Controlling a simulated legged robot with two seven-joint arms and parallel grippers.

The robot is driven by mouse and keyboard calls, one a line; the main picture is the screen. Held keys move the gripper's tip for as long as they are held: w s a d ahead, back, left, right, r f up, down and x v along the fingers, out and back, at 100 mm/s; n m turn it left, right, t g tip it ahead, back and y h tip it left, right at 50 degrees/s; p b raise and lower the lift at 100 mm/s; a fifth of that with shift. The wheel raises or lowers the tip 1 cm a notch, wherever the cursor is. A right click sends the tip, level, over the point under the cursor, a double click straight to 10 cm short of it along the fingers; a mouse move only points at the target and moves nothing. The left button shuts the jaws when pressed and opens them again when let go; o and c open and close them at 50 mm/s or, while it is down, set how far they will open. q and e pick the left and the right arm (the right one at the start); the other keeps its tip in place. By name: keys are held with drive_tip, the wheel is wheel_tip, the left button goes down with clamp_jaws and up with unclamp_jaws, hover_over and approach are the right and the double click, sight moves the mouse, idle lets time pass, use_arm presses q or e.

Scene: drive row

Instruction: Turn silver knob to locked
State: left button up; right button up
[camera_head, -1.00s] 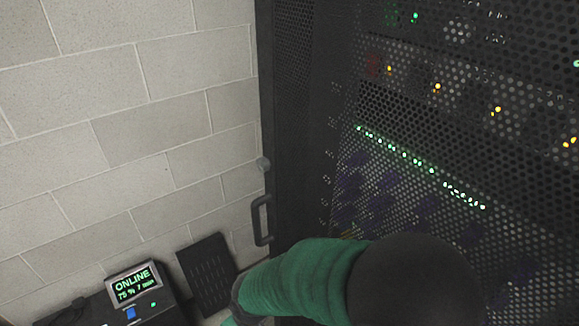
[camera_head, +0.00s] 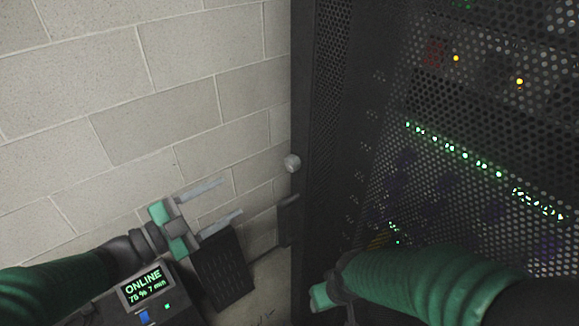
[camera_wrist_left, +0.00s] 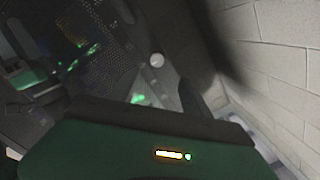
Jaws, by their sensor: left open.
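The silver knob (camera_head: 292,163) is a small round knob on the left edge of the dark rack door, above the door handle. It also shows near the middle of the left wrist view (camera_wrist_left: 156,60). My left gripper (camera_head: 232,200) is open and empty, its two grey fingers pointing right toward the rack edge. It is left of and below the knob in the head view, apart from it. My right gripper (camera_head: 322,296) shows only a teal part at the end of its arm; its fingers cannot be made out.
The rack's perforated door (camera_head: 450,190) fills the right side, with lights behind it. A dark handle (camera_head: 287,220) sticks out below the knob. A pale block wall (camera_head: 130,90) stands at left. A box with an ONLINE display (camera_head: 143,284) and a dark slotted panel (camera_head: 222,268) are low at left.

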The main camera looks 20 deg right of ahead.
use_arm(q)
drive_tip(key=p, duration=0.2)
approach(289, 166)
drive_tip(key=x, duration=0.8)
drive_tip(key=shift+w+d, duration=0.1)
drive_tip(key=shift+d, duration=0.2)
drive_tip(key=shift+w+d+r, duration=0.1)
drive_tip(key=shift+d, duration=0.05)
drive_tip(key=shift+w, duration=0.1)
drive_tip(key=shift+d, duration=0.2)
drive_tip(key=c, duration=1.1)
drive_tip(key=shift+a, duration=0.1)
clamp_jaws()
use_arm(e)
drive_tip(key=shift+a+r, duration=0.25)
drive_tip(key=shift+r, duration=0.85)
